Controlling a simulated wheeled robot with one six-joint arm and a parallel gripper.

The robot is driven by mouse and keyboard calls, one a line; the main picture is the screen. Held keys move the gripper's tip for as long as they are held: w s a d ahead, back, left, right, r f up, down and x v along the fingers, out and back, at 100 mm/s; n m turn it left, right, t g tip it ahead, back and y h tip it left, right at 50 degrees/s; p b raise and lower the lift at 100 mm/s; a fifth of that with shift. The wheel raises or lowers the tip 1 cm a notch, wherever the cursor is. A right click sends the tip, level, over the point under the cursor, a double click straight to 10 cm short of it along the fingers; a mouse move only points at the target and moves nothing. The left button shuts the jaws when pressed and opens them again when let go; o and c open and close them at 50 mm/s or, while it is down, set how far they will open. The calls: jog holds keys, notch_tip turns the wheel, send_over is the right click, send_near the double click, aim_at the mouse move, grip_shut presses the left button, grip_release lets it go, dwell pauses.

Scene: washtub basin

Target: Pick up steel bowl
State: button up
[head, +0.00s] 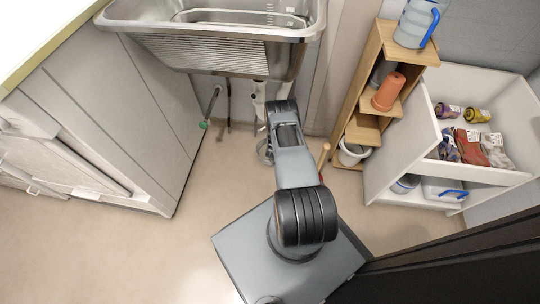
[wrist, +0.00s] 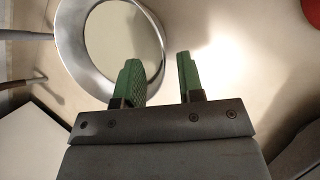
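The steel bowl is a shiny round metal rim (wrist: 72,45) at the upper left of the wrist view, with a beige inside. In the head view, part of a metal ring that looks like the bowl (head: 263,150) shows on the floor beside my arm, mostly hidden. My gripper (wrist: 160,75) has two green fingers, apart with nothing between them. In the wrist view the left finger overlaps the bowl's lower right side and the right finger lies outside its rim. I cannot tell the height gap or any contact. The fingers are hidden in the head view.
A steel washtub (head: 225,40) hangs above, with pipes (head: 259,105) below it. A wooden shelf (head: 365,130) with an orange pot (head: 388,92) and a white drawer unit (head: 400,160) stand right. A wooden handle (head: 324,158) is close beside my arm. Floor at left is clear.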

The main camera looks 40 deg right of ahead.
jog(key=b+x, duration=0.3)
jog(key=x, duration=0.2)
jog(key=shift+a, duration=0.1)
grip_shut()
dwell(0.5)
